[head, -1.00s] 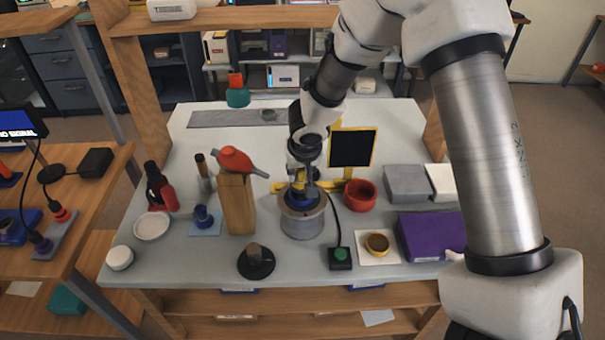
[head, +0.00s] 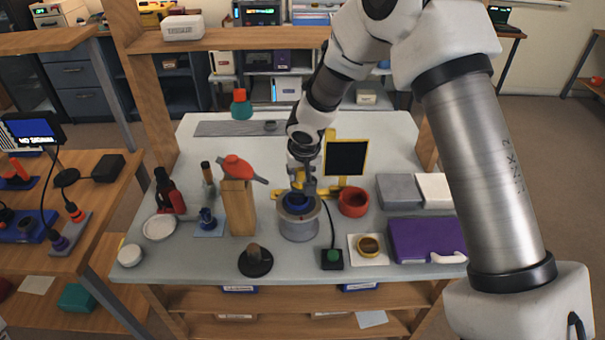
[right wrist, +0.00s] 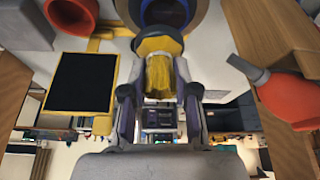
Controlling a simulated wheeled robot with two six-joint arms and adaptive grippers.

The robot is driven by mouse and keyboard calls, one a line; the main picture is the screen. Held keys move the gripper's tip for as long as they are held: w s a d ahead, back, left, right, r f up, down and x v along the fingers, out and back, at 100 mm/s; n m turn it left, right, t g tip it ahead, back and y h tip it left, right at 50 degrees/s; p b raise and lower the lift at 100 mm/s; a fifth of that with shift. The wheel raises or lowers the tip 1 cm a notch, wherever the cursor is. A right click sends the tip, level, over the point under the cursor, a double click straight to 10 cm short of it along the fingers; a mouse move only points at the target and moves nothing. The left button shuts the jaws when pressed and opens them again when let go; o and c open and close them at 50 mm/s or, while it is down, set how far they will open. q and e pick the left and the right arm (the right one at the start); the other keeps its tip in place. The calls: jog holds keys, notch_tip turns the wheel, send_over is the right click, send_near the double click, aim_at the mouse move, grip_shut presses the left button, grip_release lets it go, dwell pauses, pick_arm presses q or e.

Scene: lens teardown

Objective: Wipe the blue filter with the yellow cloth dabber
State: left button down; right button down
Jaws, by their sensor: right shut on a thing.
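The blue filter (head: 298,206) sits as a blue ring in the top of a grey round holder (head: 299,227) near the middle of the table. It also shows, cut off, at the top of the right wrist view (right wrist: 172,14). My right gripper (head: 303,184) points down just above the filter. In the right wrist view, the gripper (right wrist: 158,95) is shut on the yellow cloth dabber (right wrist: 160,75), whose far end is towards the filter. Whether the dabber touches the filter I cannot tell. My left gripper is not in view.
A wooden block (head: 239,210) with a red blower (head: 238,168) stands left of the holder. A red ring (head: 353,202) and a black panel with a yellow frame (head: 346,157) are on the right. A green-button switch (head: 333,258) lies in front.

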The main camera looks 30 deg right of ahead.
jog(key=shift+d+r+p, duration=0.1)
jog(key=shift+r+p, duration=0.2)
jog(key=shift+r, duration=0.4)
jog(key=shift+w+d+r+p, duration=0.1)
jog(key=shift+d+r+p, duration=0.05)
jog(key=shift+r+p, duration=0.5)
jog(key=shift+r, duration=0.25)
jog(key=shift+r+p, duration=0.35)
jog(key=shift+p, duration=0.1)
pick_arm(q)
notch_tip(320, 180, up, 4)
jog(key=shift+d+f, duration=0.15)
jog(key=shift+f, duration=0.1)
